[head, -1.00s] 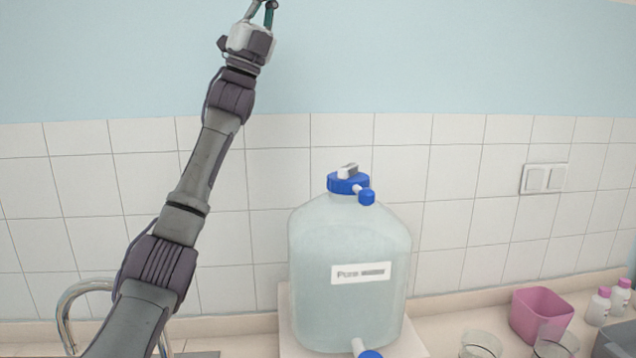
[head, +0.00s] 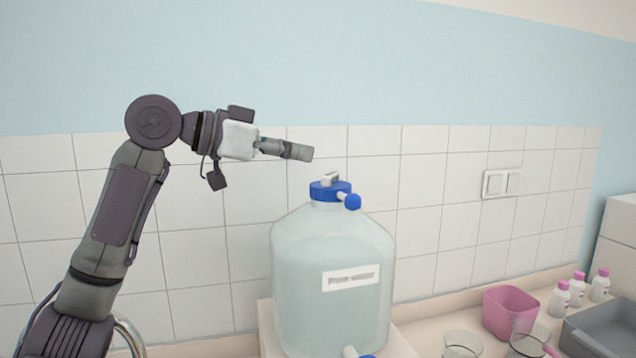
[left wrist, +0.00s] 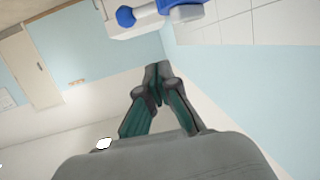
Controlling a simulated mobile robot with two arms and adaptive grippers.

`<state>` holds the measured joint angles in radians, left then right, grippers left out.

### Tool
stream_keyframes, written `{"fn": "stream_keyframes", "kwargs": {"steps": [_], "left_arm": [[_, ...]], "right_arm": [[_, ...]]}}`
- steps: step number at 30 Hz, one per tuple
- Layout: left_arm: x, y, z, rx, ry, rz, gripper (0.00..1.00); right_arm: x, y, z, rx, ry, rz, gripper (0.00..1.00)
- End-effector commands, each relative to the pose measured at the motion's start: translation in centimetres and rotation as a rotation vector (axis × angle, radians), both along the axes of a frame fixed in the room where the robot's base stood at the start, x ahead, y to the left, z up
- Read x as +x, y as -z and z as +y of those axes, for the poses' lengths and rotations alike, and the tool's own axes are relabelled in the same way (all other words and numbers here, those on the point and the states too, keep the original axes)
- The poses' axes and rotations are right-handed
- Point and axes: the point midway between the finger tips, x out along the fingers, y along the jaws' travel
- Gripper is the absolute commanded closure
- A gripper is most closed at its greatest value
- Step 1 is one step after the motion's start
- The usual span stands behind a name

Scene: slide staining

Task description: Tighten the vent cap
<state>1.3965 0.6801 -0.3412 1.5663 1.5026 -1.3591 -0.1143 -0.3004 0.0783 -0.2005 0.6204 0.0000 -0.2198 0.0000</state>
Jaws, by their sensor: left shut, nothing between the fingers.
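A large translucent carboy (head: 332,245) with a water label stands on a raised base. Its neck has a blue lid (head: 322,193) with a white piece (head: 329,179) on top. A small blue cap (head: 353,202) sits on a short white side stem; I cannot tell how tight it is. In the left wrist view the small blue cap (left wrist: 126,16) shows at the top edge. My left gripper (head: 306,153) is shut and empty, reaching in from the left, above and left of the lid, apart from it. Its closed fingertips (left wrist: 157,72) show in the left wrist view. My right gripper is not in view.
A tap with a blue handle (head: 362,356) shows low on the carboy. To the right on the counter are glass beakers (head: 462,344), a pink container (head: 511,310), several pink-capped bottles (head: 578,289) and a grey tray (head: 606,330). The tiled wall is behind.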

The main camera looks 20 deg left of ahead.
Motion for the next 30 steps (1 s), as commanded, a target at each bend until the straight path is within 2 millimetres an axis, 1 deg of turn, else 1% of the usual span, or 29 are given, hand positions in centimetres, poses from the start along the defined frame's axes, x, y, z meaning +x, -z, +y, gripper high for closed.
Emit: {"fn": "stream_keyframes", "kwargs": {"steps": [2,5,17,19,22,25,30], "left_arm": [[0.1,0.2,-0.5,0.005,0.009,0.01,1.0],[0.9,0.4,-1.4,0.005,0.009,0.011,1.0],[6.2,2.2,-7.4,0.004,0.007,0.01,1.0],[6.0,3.6,-6.7,0.005,0.002,0.011,1.0],[5.4,4.8,-6.2,0.004,0.002,0.009,1.0],[5.0,5.5,-5.8,0.005,0.004,0.008,1.0],[4.7,6.0,-5.6,0.004,0.005,0.006,1.0]], "right_arm": [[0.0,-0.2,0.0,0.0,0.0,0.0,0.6],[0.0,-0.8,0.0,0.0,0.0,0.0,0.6],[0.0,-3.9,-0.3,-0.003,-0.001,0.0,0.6],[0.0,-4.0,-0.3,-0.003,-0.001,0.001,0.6],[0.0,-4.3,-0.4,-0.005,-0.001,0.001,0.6],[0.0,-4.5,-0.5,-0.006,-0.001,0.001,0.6],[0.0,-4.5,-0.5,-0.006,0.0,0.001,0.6]]}}
